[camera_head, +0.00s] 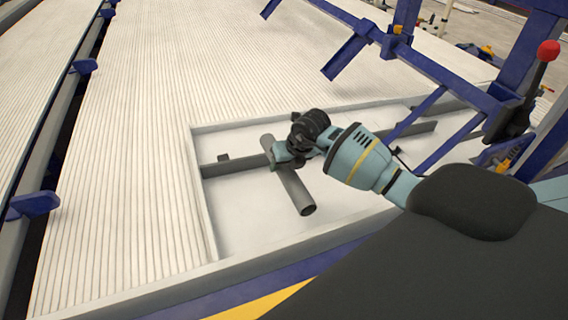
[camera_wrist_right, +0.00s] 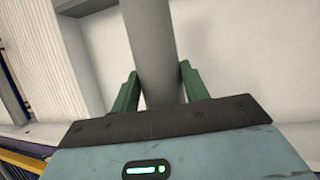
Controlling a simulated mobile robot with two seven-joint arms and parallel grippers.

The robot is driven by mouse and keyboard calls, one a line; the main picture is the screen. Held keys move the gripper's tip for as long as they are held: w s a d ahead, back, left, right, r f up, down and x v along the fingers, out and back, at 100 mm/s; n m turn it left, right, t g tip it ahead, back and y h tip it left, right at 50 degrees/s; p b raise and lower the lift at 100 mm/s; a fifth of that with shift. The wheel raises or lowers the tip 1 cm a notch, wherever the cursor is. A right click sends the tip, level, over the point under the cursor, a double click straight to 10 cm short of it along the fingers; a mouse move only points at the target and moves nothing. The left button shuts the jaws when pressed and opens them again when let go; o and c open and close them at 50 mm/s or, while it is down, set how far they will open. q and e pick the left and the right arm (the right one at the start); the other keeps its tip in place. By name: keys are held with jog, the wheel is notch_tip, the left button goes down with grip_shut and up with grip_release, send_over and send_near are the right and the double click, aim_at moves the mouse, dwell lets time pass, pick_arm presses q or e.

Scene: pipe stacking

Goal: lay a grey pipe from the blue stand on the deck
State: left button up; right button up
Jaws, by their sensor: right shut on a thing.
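My right gripper (camera_head: 279,153) is shut on a short grey pipe (camera_head: 297,193) over the pale recessed panel. The pipe slants toward the near side, with its open round end lowest. In the right wrist view the pipe (camera_wrist_right: 152,45) runs between the two green fingers (camera_wrist_right: 158,90). The deck (camera_head: 235,220) is a pale, framed recess below the pipe. I cannot tell whether the pipe touches it. The blue stand (camera_head: 430,70) is a frame of blue beams at the upper right. My left gripper is not in view.
A long grey bar (camera_head: 237,168) crosses the recess, partly behind my gripper. A pale ribbed surface (camera_head: 130,150) spreads to the left and back. A red-knobbed lever (camera_head: 548,51) stands at the right. The recess's near left part is clear.

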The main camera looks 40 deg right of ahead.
jog(key=shift+w+d, duration=0.1)
jog(key=shift+d, duration=0.1)
